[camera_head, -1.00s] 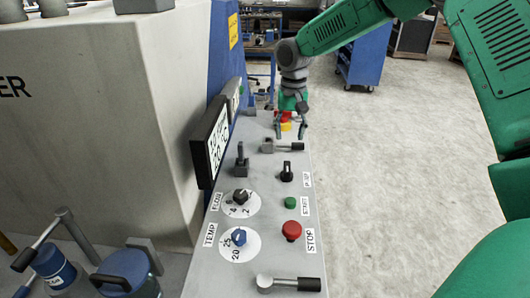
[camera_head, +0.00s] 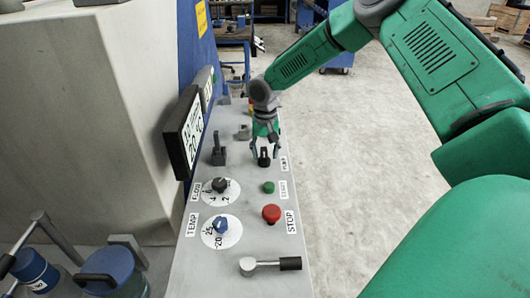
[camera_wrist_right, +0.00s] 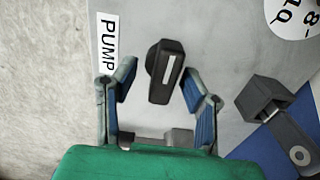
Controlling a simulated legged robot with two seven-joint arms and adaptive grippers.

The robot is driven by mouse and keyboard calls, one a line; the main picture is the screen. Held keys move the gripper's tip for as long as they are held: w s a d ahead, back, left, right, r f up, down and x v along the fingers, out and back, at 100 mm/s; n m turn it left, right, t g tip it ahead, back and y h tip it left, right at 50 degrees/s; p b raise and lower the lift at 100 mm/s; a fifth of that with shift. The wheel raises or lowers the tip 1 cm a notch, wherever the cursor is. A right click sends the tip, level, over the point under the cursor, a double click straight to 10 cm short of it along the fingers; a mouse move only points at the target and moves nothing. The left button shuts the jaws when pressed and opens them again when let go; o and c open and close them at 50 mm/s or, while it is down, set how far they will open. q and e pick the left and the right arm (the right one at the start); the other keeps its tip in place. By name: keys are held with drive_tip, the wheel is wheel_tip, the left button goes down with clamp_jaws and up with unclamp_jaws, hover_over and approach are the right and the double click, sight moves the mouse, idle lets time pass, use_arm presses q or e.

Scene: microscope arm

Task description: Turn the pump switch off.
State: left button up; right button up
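The pump switch (camera_head: 264,157) is a black rotary knob on the grey control panel (camera_head: 200,270), next to the PUMP label (camera_head: 284,163). In the right wrist view the switch (camera_wrist_right: 165,72) shows a white line along its handle and stands between and just beyond the fingertips. My right gripper (camera_head: 266,152) is open above the switch, with one finger on each side of it. The right wrist view shows both blue-padded fingers (camera_wrist_right: 160,92) apart; I see no clear contact with the knob. My left gripper is not in view.
Near the switch are a green START button (camera_head: 268,187), a red STOP button (camera_head: 271,213), a FLOW dial (camera_head: 220,185) and a blue TEMP dial (camera_head: 221,225). A lever (camera_head: 270,265) lies at the near end. A display (camera_head: 185,132) stands left. Open floor lies right.

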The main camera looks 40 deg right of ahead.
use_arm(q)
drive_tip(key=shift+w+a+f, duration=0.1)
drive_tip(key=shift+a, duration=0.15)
use_arm(e)
drive_tip(key=shift+w+a, duration=0.1)
drive_tip(key=shift+a, duration=0.25)
clamp_jaws()
drive_tip(key=shift+d, duration=0.15)
